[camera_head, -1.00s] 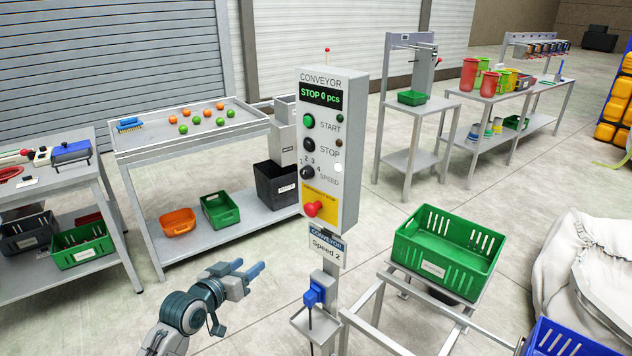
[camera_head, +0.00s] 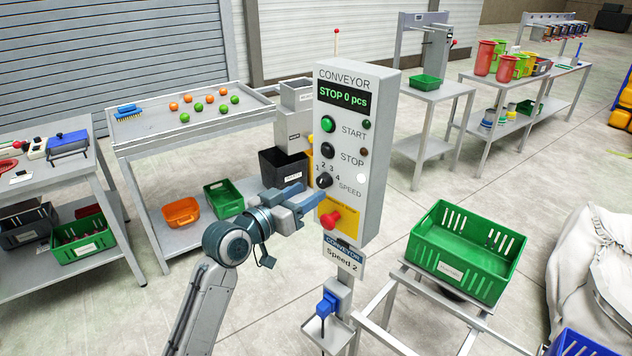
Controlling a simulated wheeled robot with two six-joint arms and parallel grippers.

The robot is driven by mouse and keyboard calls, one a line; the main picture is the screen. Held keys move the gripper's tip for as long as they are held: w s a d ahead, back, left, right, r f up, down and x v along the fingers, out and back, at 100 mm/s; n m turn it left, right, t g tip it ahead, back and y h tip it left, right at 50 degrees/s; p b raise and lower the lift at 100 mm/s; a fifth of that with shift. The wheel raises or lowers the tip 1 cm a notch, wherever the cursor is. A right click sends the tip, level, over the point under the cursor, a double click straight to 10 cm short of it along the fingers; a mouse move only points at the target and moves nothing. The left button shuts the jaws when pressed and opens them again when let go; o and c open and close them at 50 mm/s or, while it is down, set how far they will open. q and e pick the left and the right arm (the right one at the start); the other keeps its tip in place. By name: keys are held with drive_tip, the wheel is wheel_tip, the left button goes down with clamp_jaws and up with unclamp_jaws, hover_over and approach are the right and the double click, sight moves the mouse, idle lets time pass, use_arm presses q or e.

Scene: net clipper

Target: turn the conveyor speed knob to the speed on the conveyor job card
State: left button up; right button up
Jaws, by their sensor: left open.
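The conveyor control box (camera_head: 352,150) stands on a post, and its display reads "STOP 0 pcs". The knob's pointer is too small to read for certain. The job card (camera_head: 343,258) below the box reads "CONVEYOR Speed 2". My left gripper (camera_head: 309,196) is open, its blue fingers just left of and slightly below the knob; I cannot tell whether they touch the box. My right gripper is out of view.
A red stop button (camera_head: 331,219) on a yellow plate is close below the fingers. The green START button (camera_head: 328,124) and black STOP button (camera_head: 327,150) are above the knob. A green crate (camera_head: 462,250) stands on the frame at right. A table with balls (camera_head: 190,130) stands behind.

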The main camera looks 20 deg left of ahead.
sight(320, 184)
use_arm(q)
drive_tip(key=x, duration=0.2)
drive_tip(key=shift+w+d+r+p, duration=0.15)
drive_tip(key=shift+w+d+p, duration=0.05)
drive_tip(key=shift+w+p, duration=0.15)
drive_tip(key=shift+w+d, duration=0.3)
drive_tip(key=shift+w, duration=0.15)
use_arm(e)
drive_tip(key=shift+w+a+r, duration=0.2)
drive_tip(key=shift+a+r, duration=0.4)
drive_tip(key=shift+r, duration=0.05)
use_arm(q)
drive_tip(key=c, duration=1)
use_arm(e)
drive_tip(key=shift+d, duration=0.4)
